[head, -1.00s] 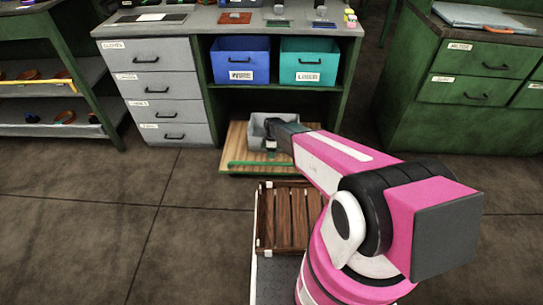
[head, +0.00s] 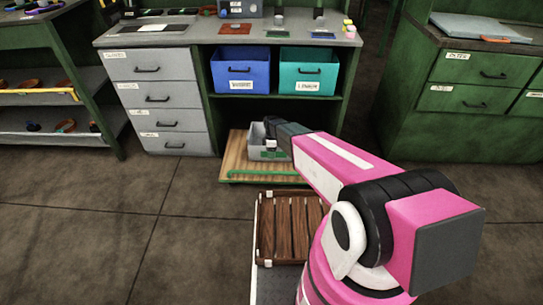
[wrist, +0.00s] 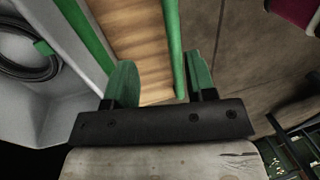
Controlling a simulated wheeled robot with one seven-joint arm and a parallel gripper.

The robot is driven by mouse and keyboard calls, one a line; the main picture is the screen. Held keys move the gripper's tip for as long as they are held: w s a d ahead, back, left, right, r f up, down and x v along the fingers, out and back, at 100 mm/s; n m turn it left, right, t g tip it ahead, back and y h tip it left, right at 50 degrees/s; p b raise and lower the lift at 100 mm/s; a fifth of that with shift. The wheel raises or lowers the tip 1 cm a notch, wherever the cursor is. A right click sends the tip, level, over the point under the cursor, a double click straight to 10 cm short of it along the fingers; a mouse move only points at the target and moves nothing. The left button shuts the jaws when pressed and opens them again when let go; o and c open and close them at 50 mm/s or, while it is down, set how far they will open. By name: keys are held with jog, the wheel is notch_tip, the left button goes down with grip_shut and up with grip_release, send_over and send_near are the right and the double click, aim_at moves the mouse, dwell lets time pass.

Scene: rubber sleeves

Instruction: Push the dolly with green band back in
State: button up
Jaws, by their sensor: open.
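The dolly (head: 236,158) is a low wooden board with a green band (head: 255,175) along its front edge. It sticks out from the open bay under the bench. A grey bin (head: 256,153) stands on it. My gripper (head: 270,147) is open at the bin, and the arm hides part of the bin and the board's right side. In the wrist view my gripper (wrist: 158,62) has its two green-padded fingers apart. The board (wrist: 138,45) and a green bar (wrist: 174,50) show beyond and between them. I cannot tell whether the fingers touch anything.
A slatted brown crate (head: 281,228) sits close in front of the dolly. Blue (head: 240,70) and teal (head: 308,71) bins fill the shelf above. Grey drawers (head: 160,100) stand left of the bay. The floor (head: 180,215) to the left is clear. A cable coil (wrist: 28,55) shows in the wrist view.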

jog(key=shift+v, duration=1.25)
jog(key=shift+s, duration=0.1)
